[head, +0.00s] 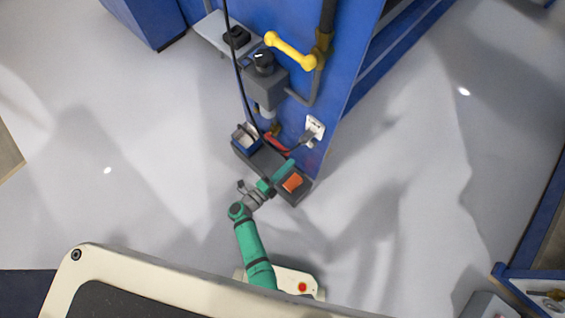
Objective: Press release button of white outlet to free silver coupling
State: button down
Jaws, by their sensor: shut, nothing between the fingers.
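The white outlet (317,124) is fixed to the blue panel near its right edge, just right of centre in the head view. A small dark grey shape (306,138) lies against its lower left. I cannot tell whether this is the silver coupling or part of my gripper. My green arm reaches up from the bottom, and my gripper (292,162) is at its far end, shut and empty, just below and left of the outlet. The release button is too small to make out. I cannot tell whether my fingers touch the outlet.
A dark bench (262,158) with an orange block (292,181) and a blue-and-white bin (245,137) lies below the panel, close to my arm. A yellow handle (291,50), a grey box (265,85) and a black hose (240,75) are above.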

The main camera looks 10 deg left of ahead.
aim_at(308, 145)
jog(key=x, duration=0.8)
jog(key=shift+w+d, duration=0.15)
jog(key=shift+w, duration=0.1)
jog(key=shift+x, duration=1.2)
jog(key=shift+r, duration=0.25)
jog(key=shift+s+a, duration=0.2)
jog(key=shift+a, duration=0.15)
jog(key=shift+s+f, duration=0.15)
jog(key=shift+s, duration=0.25)
jog(key=v, duration=1.4)
jog(key=shift+f, duration=0.3)
